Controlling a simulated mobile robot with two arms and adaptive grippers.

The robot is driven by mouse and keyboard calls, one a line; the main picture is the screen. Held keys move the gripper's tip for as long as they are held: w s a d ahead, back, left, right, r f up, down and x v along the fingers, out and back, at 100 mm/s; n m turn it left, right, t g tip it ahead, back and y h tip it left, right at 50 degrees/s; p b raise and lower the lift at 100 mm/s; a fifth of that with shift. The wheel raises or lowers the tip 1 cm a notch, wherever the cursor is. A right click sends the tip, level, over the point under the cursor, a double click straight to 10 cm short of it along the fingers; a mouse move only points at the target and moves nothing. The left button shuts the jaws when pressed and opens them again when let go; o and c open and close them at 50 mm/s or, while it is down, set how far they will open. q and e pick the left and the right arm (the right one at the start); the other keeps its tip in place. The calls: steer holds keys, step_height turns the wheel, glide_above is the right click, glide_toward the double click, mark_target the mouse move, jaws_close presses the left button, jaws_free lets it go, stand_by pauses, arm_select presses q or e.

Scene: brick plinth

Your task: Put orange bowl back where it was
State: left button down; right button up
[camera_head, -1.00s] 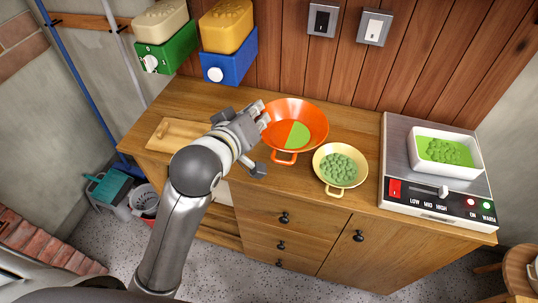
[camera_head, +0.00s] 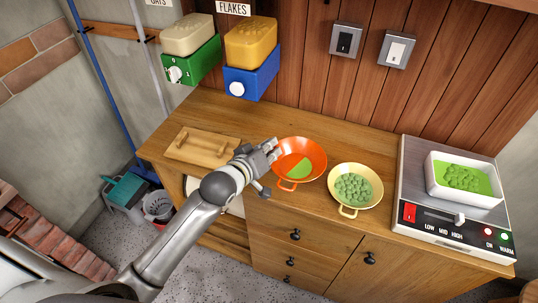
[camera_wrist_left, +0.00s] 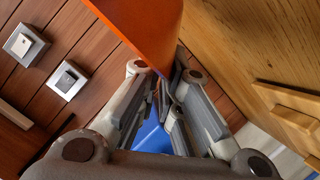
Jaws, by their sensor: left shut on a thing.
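The orange bowl (camera_head: 312,152), with a green patch inside and a small front handle, is over the wooden counter. I cannot tell whether it rests on the wood or hangs just above it. My left gripper (camera_head: 270,151) is shut on its left rim. In the left wrist view the bowl's orange wall (camera_wrist_left: 150,28) runs down between the fingertips (camera_wrist_left: 165,88). A yellow bowl (camera_head: 355,188) of green pieces stands just right of the orange bowl. My right gripper is not in view.
A wooden lidded board (camera_head: 203,146) lies left on the counter (camera_head: 240,117). A hot plate (camera_head: 412,183) with a white dish (camera_head: 491,194) of green food stands right. Green (camera_head: 194,62) and blue (camera_head: 252,82) dispensers hang on the back wall.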

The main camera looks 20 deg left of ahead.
arm_select(q)
steer(key=f, duration=0.1)
steer(key=w+a+f, duration=0.1)
steer(key=w+f, duration=0.1)
steer(key=shift+w+a+f, duration=0.1)
steer(key=shift+w+a, duration=0.15)
steer(key=shift+f+p, duration=0.5)
steer(key=shift+f, duration=1)
steer(key=c, duration=1.7)
jaws_free()
steer(key=shift+s, duration=0.1)
steer(key=shift+o, duration=0.3)
steer(key=b+v, duration=0.1)
steer(key=v, duration=1.1)
steer(key=shift+f, duration=0.15)
